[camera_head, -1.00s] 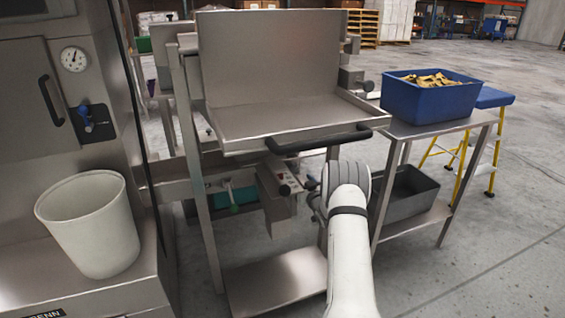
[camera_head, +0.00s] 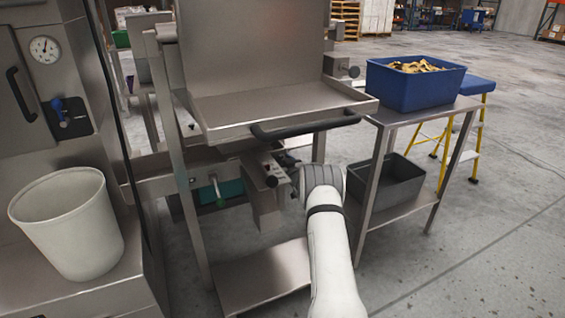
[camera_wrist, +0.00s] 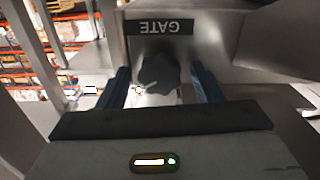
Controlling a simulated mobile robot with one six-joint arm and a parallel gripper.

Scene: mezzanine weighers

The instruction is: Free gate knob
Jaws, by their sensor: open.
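The gate knob (camera_wrist: 158,74) is a dark grey lobed knob below an upside-down GATE label (camera_wrist: 160,26) on a metal housing in the wrist view. My gripper (camera_wrist: 158,68) is open, with one blue finger on each side of the knob. Small gaps show between the fingers and the knob, so I see no contact. In the head view my white wrist stands beside the control box (camera_head: 264,200) under the weigher's tray (camera_head: 270,108). My fingers are mostly hidden there, and I cannot make out the gate knob for certain.
The tray's black handle (camera_head: 305,126) runs just above my wrist. A side table (camera_head: 432,112) at right carries a blue bin (camera_head: 415,90) of yellowish pieces, with a grey bin (camera_head: 388,185) below. A white bucket (camera_head: 68,225) stands at left. Open floor lies at front right.

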